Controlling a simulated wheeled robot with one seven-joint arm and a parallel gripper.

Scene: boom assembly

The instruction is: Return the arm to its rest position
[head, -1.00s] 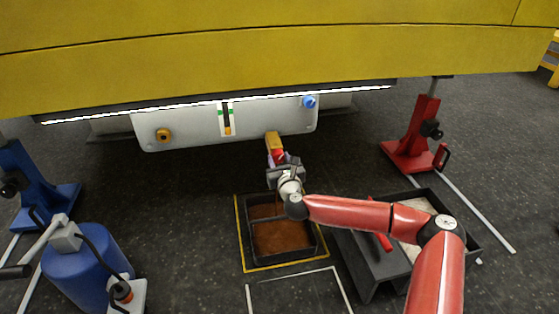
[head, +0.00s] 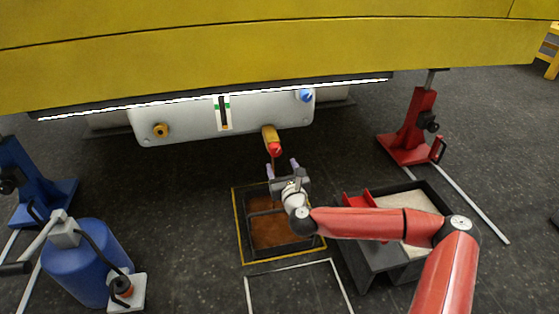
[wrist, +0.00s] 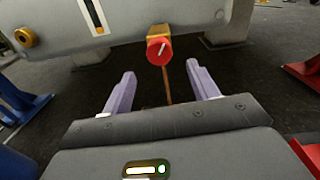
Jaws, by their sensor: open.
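My gripper (head: 281,168) is open and empty, in front of and just below a red knob (head: 274,149) on a yellow-brown fitting (head: 269,134) under the grey panel. In the wrist view the two pale purple fingers (wrist: 162,73) stand wide apart, with the red knob (wrist: 160,51) beyond them and not touched. A pale mark crosses the knob's face. A thin brown stream (wrist: 166,85) hangs below the knob. My red arm reaches in from the lower right, with its elbow bent.
A black tray (head: 318,237) with brown contents sits below my gripper inside a yellow floor outline. A grey bench and a bin (head: 440,191) of pale material stand right. A red stand (head: 408,130) is beyond; a blue drum (head: 90,262) is left. The yellow boom (head: 280,55) hangs overhead.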

